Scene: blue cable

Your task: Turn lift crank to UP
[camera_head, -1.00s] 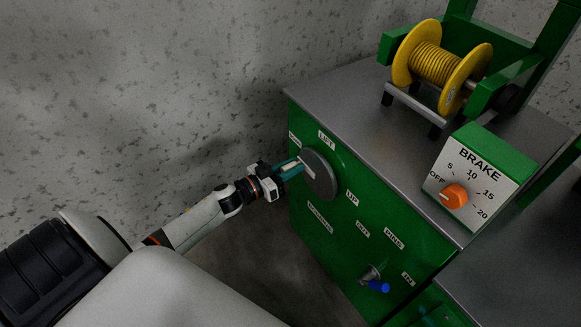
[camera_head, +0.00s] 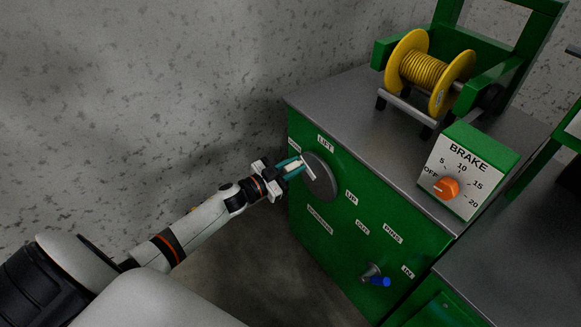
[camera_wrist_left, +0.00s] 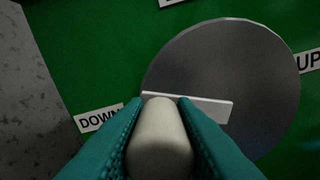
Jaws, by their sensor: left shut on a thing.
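The lift crank is a grey disc (camera_head: 322,177) on the green cabinet front, under the LIFT label (camera_head: 326,144). It also shows in the left wrist view (camera_wrist_left: 235,75), with a white bar (camera_wrist_left: 205,106) across it and a pale rounded handle (camera_wrist_left: 160,140). My left gripper (camera_head: 297,168) is shut on the handle, its teal fingers on both sides. The handle is on the DOWN label (camera_wrist_left: 100,118) side of the disc. The UP label (camera_wrist_left: 309,61) is on the opposite side. My right gripper is not in view.
On the cabinet top (camera_head: 340,95) stand a yellow cable spool (camera_head: 430,70) and a BRAKE box (camera_head: 468,165) with an orange knob (camera_head: 446,187) near OFF. A blue-handled pins crank (camera_head: 379,281) sits lower on the front. Bare floor lies left of the cabinet.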

